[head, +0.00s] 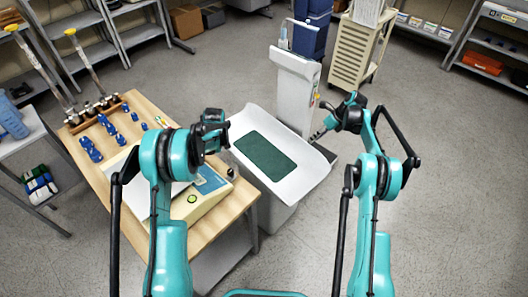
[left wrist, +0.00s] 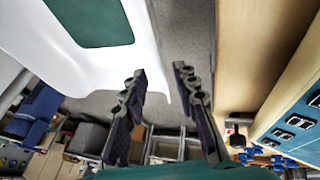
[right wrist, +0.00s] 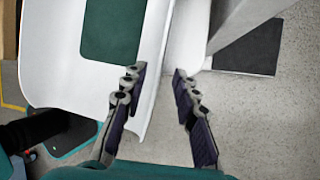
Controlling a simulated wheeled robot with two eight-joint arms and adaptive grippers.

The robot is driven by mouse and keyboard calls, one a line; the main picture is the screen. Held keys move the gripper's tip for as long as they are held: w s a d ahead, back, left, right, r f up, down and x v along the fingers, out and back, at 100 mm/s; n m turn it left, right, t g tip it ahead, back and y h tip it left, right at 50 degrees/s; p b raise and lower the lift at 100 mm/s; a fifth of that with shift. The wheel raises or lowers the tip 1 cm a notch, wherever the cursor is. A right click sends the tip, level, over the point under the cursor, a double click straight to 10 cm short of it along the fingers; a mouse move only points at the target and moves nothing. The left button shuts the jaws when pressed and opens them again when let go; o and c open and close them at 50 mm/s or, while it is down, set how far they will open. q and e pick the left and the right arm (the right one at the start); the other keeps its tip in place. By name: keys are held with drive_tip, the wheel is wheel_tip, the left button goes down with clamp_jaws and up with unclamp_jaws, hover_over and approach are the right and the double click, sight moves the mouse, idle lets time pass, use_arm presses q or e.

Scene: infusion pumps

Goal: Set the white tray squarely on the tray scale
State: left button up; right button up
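The white tray (head: 315,178), with raised curved sides and a dark green mat (head: 265,156), lies over a white pedestal (head: 272,212). A tall white column (head: 296,92) stands behind it; this unit looks like the tray scale. I cannot tell how the tray seats underneath. My left gripper (head: 226,132) is open at the tray's left side; the tray's edge shows near its fingers in the left wrist view (left wrist: 160,82). My right gripper (head: 316,137) is open at the tray's right side, with the white rim close by its fingers in the right wrist view (right wrist: 158,74).
A wooden table (head: 240,205) at left holds a beige device with a blue panel (head: 208,181), several blue items (head: 90,148) and a rack (head: 95,113). A beige cart (head: 355,50) and shelves (head: 490,45) stand behind. The floor at right is clear.

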sight(308, 144)
drive_tip(key=shift+a, duration=0.1)
